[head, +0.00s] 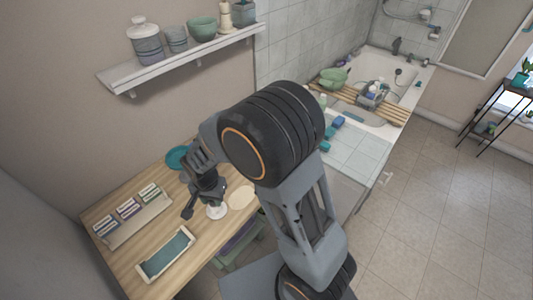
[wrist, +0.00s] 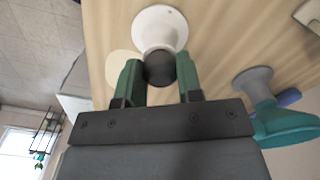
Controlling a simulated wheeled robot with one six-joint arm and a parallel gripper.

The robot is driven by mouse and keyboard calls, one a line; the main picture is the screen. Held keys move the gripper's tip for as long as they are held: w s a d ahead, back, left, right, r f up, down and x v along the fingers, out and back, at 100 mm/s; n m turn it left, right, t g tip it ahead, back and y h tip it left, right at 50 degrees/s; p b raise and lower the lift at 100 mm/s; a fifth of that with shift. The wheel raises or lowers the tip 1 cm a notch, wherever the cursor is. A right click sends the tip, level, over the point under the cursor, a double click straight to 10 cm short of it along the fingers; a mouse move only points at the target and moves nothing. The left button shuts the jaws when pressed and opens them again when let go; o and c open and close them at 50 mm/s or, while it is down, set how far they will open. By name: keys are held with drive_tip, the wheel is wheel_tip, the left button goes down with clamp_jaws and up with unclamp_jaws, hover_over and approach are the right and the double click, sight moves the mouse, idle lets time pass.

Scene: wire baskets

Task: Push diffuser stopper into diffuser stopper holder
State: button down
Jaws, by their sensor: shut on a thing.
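My gripper (wrist: 159,80) has its two green fingers closed on a dark rounded piece, which I take as the diffuser stopper (wrist: 160,70). The stopper sits at the near end of a white flared piece, which looks like the stopper holder (wrist: 160,27). They look in line and touching or very close; I cannot tell how far the stopper is inside. In the head view my gripper (head: 204,196) is low over the wooden table, and the white holder (head: 217,212) stands just below it. The stopper is hidden there by my gripper.
On the wooden table (head: 126,262) are a teal-lined tray (head: 166,256), a rack of small boxes (head: 131,215), a cream oval mat (head: 242,198) and a teal dish (head: 177,158). A grey and teal piece (wrist: 280,115) is right of my gripper. A shelf (head: 185,57) hangs above.

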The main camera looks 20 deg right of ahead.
drive_tip(key=shift+f, duration=0.2)
drive_tip(key=c, duration=0.7)
unclamp_jaws()
drive_tip(key=shift+r, duration=0.25)
drive_tip(key=shift+r+p, duration=3.1)
drive_tip(key=shift+r, duration=0.7)
